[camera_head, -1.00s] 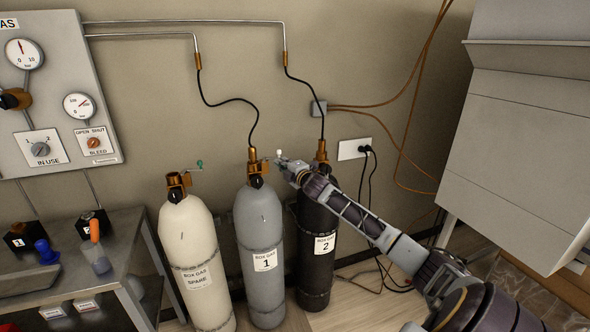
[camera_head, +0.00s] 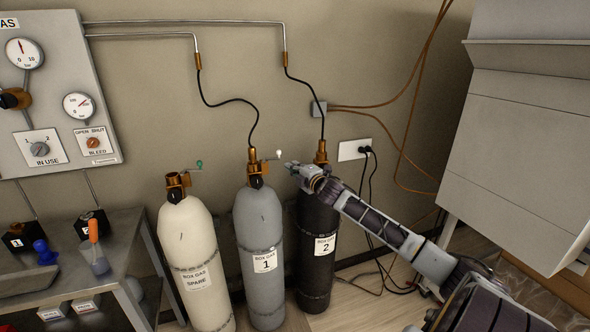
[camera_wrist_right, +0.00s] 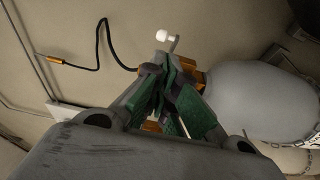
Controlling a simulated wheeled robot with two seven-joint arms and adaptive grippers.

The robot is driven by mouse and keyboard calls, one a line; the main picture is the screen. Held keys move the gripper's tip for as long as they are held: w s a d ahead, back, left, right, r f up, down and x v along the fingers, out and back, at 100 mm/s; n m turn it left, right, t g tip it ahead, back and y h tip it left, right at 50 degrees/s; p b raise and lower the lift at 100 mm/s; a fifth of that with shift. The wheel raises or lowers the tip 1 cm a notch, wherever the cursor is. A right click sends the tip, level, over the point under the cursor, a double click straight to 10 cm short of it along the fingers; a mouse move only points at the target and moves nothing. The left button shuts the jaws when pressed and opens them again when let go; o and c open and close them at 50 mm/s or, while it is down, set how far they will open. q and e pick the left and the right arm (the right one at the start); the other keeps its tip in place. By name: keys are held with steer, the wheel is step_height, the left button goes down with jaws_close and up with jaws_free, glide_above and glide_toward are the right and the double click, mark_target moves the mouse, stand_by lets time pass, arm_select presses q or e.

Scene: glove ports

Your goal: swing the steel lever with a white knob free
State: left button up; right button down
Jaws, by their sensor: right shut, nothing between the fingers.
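The steel lever with a white knob (camera_head: 279,153) sticks out to the right from the brass valve (camera_head: 254,167) on top of the grey cylinder marked BOX GAS 1 (camera_head: 258,220). In the wrist view the white knob (camera_wrist_right: 161,36) and its short lever show just beyond my fingertips. My right gripper (camera_head: 288,165) is just right of and a little below the knob, with a small gap in the head view. Its green-padded fingers (camera_wrist_right: 165,72) are shut with nothing between them. They hide part of the valve in the wrist view. My left gripper is not in view.
A black cylinder marked 2 (camera_head: 316,215) stands behind my right wrist. A cream spare cylinder (camera_head: 195,240) with a green-knobbed lever (camera_head: 199,164) stands left. Black hoses (camera_head: 230,101) rise to wall pipes. A grey cabinet (camera_head: 520,150) stands at right.

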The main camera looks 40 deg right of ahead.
steer(key=shift+s, duration=0.35)
steer(key=shift+d, duration=0.1)
